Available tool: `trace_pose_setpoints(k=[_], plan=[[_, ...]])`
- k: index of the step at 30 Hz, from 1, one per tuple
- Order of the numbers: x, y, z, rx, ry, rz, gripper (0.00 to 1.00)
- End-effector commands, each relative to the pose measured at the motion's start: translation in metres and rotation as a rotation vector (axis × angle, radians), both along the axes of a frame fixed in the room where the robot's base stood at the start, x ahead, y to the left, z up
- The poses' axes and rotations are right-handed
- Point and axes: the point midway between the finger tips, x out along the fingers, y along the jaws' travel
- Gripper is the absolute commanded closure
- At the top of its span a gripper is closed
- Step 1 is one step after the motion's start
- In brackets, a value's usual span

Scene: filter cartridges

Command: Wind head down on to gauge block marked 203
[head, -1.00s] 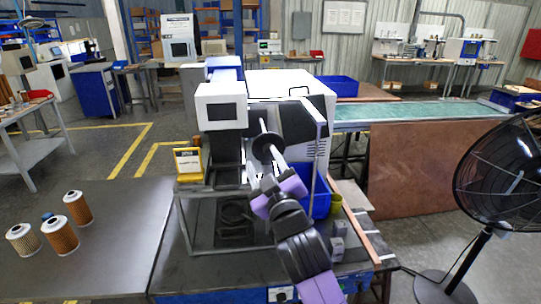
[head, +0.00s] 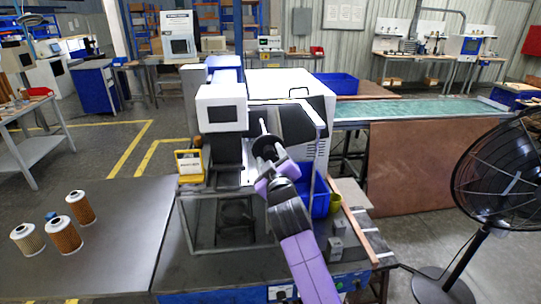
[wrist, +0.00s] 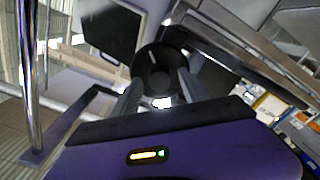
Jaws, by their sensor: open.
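The machine's white head (head: 221,108) with a dark screen stands above the work table. A black round handwheel (head: 265,147) with a light rod sits at its right. The handwheel is also in the wrist view (wrist: 158,70). My gripper (head: 268,164) is right at the handwheel. In the wrist view my open gripper (wrist: 158,92) has one finger on each side of its lower part; I cannot tell whether they touch it. Small grey blocks (head: 336,247) sit on the table at the right; no marking is legible. A dark fixture shows under the head behind a clear guard.
Orange and pale filter cartridges (head: 65,235) stand on the grey bench at left. A yellow-framed card holder (head: 189,165) is beside the machine. A blue bin (head: 320,195) and an olive cup (head: 335,203) are right of the arm. A black fan (head: 500,170) stands at far right.

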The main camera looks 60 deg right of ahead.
Motion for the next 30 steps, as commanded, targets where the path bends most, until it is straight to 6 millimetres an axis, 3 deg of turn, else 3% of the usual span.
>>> trace_pose_setpoints(k=[7, 15, 30], plan=[[0.0007, -0.0008, 0.0, -0.001, -0.001, 0.001, 0.48], [0.0007, -0.0006, -0.0001, -0.001, -0.001, 0.001, 0.99], [0.0009, -0.0005, -0.0027, 0.068, -0.083, 0.0, 1.0]])
